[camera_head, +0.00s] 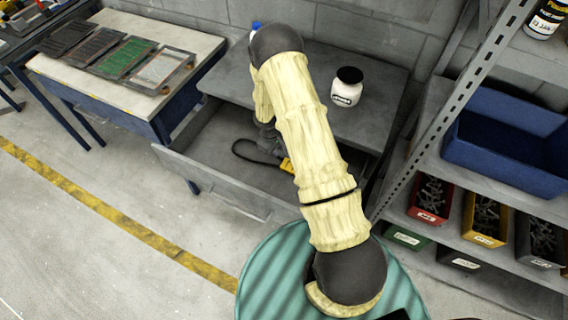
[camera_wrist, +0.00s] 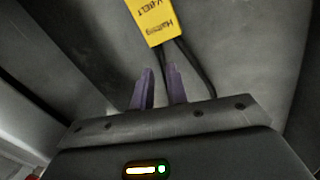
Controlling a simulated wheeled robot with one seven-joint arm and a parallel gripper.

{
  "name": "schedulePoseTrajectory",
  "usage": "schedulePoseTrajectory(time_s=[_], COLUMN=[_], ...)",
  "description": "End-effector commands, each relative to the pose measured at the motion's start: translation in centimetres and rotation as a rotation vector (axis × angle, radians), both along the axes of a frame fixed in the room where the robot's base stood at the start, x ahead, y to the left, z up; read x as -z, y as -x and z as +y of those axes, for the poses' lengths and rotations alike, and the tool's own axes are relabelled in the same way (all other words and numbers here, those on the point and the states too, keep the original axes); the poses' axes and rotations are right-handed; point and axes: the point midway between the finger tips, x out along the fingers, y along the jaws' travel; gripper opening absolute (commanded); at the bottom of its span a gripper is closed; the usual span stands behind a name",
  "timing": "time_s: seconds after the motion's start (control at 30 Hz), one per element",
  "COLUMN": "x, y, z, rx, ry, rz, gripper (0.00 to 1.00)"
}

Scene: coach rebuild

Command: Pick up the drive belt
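The drive belt (camera_head: 238,147) is a thin black loop lying in an open grey drawer (camera_head: 225,183). A yellow tag (camera_head: 287,165) is on it, partly behind my arm in the head view. In the wrist view the tag (camera_wrist: 152,18) reads "V-BELT", and two black belt strands (camera_wrist: 197,70) run from it towards my gripper (camera_wrist: 161,88). The two purple fingers are apart. One strand runs down towards the gap between them, and the other passes right of the right finger. In the head view my arm hides most of the gripper.
The drawer's walls surround the belt, under a grey bench top (camera_head: 372,118) with a white jar (camera_head: 347,88). At right is a metal rack with a blue bin (camera_head: 505,150) and small parts bins. A workbench (camera_head: 130,90) with several panels stands at left.

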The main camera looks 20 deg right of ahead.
Motion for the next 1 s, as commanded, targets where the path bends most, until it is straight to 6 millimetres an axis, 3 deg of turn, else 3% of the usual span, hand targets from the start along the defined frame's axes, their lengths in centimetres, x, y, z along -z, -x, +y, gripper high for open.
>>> schedulePoseTrajectory(time_s=[0.23, 0.63, 1.0], x=[0.7, 4.9, 5.1], y=[-0.1, -0.6, -0.6], z=[-0.1, -0.6, -0.6], rx=[-0.001, -0.001, 0.0], ry=[0.001, 0.001, 0.0], rz=[0.001, 0.002, 0.0], gripper=[0.15, 0.15, 0.15])
